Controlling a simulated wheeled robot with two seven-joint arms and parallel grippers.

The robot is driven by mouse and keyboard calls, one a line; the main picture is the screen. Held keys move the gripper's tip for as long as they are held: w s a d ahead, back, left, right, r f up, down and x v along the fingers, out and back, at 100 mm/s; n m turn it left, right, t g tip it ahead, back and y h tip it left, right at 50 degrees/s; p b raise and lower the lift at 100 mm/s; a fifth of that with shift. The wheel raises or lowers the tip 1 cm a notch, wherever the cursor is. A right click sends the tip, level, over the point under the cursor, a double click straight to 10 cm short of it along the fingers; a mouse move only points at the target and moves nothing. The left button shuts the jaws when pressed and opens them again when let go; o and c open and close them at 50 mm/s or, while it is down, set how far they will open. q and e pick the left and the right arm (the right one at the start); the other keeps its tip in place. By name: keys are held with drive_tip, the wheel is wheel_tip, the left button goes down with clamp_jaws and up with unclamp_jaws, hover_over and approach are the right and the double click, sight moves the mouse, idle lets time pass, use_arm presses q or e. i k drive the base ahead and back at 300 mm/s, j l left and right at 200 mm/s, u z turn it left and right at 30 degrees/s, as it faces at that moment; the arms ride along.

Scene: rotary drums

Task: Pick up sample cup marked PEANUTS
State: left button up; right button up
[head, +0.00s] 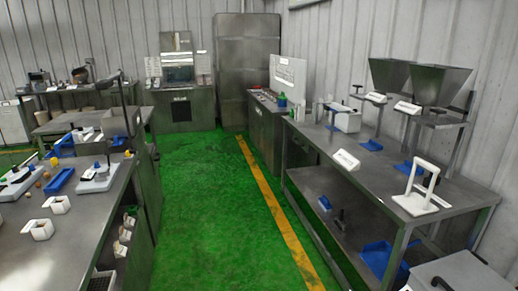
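No marking that reads PEANUTS can be made out. Neither of my grippers is in view.
The left bench (85,228) also bears a blue tray (60,181) and white devices (98,178). The right bench (375,187) holds metal hoppers (440,85) and a white frame (421,192). Green floor (205,215) with a yellow line lies open between the benches.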

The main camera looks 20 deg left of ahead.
sight(40, 230)
drive_tip(key=i+j+u, duration=0.1)
drive_tip(key=i+u, duration=0.15)
drive_tip(key=u, duration=0.15)
drive_tip(key=i+u, duration=0.2)
drive_tip(key=u, duration=0.25)
drive_tip(key=i+u, duration=0.25)
drive_tip(key=u, duration=0.15)
drive_tip(key=i+l+u, duration=0.1)
drive_tip(key=i+u, duration=0.15)
drive_tip(key=u, duration=0.2)
drive_tip(key=i+l+u, duration=0.2)
drive_tip(key=u, duration=0.2)
drive_tip(key=i+l+u, duration=0.2)
drive_tip(key=u, duration=0.25)
